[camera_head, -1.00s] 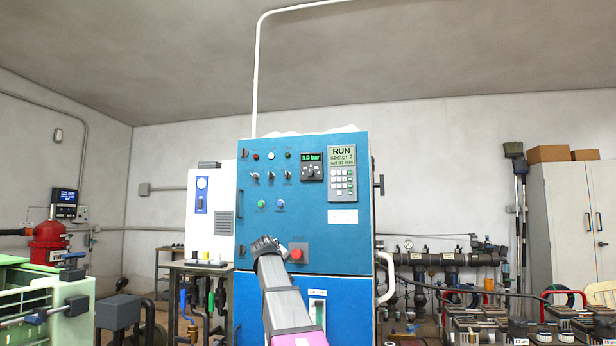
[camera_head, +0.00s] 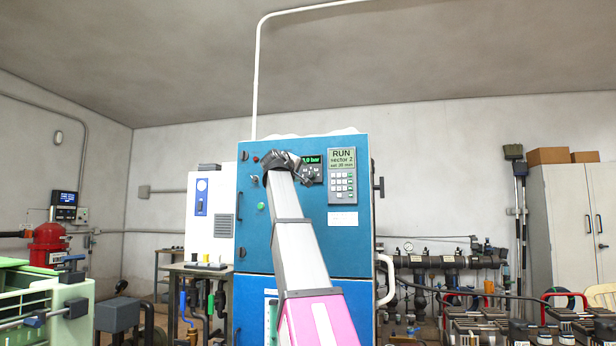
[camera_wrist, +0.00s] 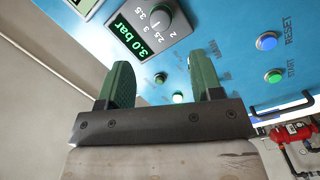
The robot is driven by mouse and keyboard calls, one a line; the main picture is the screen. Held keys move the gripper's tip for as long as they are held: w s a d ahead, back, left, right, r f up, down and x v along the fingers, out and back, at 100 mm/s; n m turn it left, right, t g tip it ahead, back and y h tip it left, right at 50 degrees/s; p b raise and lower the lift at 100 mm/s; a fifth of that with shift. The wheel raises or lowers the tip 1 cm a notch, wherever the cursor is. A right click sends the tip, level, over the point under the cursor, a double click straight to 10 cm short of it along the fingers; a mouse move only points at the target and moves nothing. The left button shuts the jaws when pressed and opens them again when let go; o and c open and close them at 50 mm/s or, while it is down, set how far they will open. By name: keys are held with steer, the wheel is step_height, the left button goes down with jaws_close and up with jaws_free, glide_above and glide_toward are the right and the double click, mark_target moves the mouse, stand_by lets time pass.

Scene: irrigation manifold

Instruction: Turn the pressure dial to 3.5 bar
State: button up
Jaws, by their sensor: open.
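The pressure dial (camera_wrist: 155,19) shows at the top of the wrist view, with small marks around it; I cannot tell its pointer exactly. Beside it a green display (camera_wrist: 132,37) reads 3.0 bar. In the head view the same display (camera_head: 313,160) is partly covered by my gripper, and the dial below it is hard to make out. My gripper (camera_wrist: 160,78) is open and empty, its two green fingers apart in front of the blue panel. The dial lies above the fingertips in the wrist view, not between them. In the head view my gripper (camera_head: 284,160) stands before the panel's upper left part.
The blue cabinet (camera_head: 348,240) carries a keypad box (camera_head: 343,175) right of the display. Blue and green buttons (camera_wrist: 267,41) sit near the fingers in the wrist view. A white pipe handle (camera_head: 389,275) sticks out at the cabinet's lower right.

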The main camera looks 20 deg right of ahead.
mark_target(309, 175)
steer(key=x, duration=1)
steer(key=shift+f, duration=0.1)
steer(key=shift+a, duration=0.1)
steer(key=shift+s, duration=0.1)
steer(key=c, duration=0.9)
